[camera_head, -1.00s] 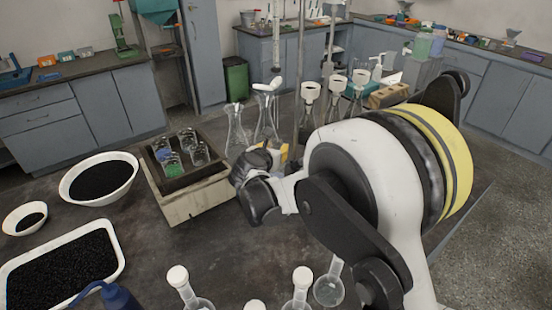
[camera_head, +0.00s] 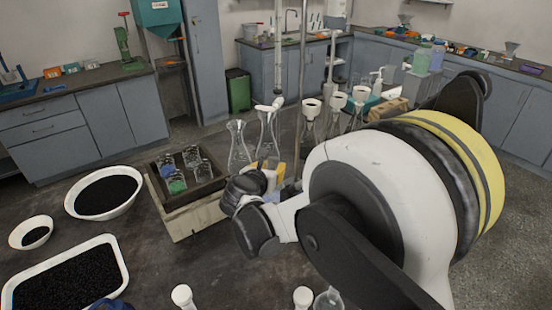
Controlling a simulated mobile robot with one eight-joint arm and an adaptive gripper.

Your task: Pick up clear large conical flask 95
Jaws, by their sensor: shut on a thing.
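Two clear tall conical flasks stand side by side behind my gripper: a left flask (camera_head: 238,153) and a right flask (camera_head: 267,138), whose mouth is close to a white fitting. My gripper (camera_head: 274,174) is at the lower part of the right flask and shut on it. Its yellow finger parts show beside the glass, but the contact and the flask's base are hidden by my wrist. The flask is upright; I cannot tell whether it touches the table. No number can be read on either flask.
A wooden box (camera_head: 190,224) with several small beakers stands to the left. Several funnel-topped flasks (camera_head: 311,128) and a metal rod (camera_head: 301,90) stand close on the right. A bowl (camera_head: 78,208) and a tray (camera_head: 118,276) of black grains lie at left.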

